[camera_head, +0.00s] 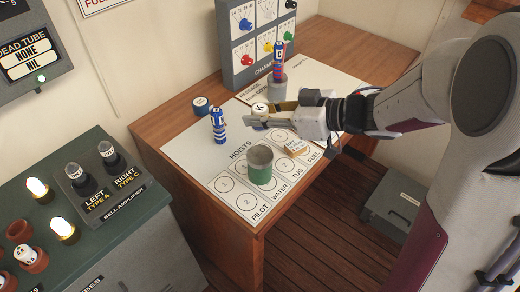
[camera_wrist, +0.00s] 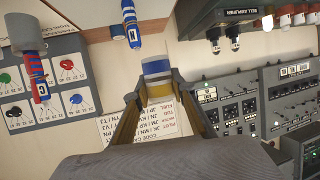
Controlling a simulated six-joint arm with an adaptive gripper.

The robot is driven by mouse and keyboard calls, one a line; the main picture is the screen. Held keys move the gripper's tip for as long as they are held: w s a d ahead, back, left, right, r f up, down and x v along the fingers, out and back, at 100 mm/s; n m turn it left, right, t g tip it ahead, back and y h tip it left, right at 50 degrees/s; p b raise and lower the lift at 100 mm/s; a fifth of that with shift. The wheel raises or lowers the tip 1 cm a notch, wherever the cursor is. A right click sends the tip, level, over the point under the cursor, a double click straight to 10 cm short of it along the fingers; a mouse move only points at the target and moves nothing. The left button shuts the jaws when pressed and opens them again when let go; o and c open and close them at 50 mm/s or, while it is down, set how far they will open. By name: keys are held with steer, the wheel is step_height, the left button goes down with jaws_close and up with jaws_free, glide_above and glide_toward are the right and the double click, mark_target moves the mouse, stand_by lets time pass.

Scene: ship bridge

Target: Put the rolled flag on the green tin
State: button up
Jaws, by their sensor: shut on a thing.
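My gripper (camera_head: 262,116) is shut on a rolled flag (camera_head: 260,107) whose pale round end shows a letter like K. In the wrist view the held flag (camera_wrist: 157,70) shows blue, white and yellow bands between the fingertips (camera_wrist: 160,92). The tin is not visible in the wrist view.
A blue-and-white rolled flag (camera_head: 218,126) stands left of my gripper. A red-and-blue one (camera_head: 278,66) stands at a grey tin (camera_head: 279,84) behind. A blue round piece (camera_head: 201,105) and a tan round piece (camera_head: 297,146) lie on the desk. A switch panel (camera_head: 252,42) stands behind.

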glide_above(260, 155)
steer(key=shift+f, duration=3)
steer(key=shift+f, duration=1.9)
steer(key=shift+f, duration=0.1)
steer(key=o, duration=0.9)
steer(key=shift+o, duration=0.2)
steer(key=v, duration=1.2)
steer(key=shift+r, duration=0.25)
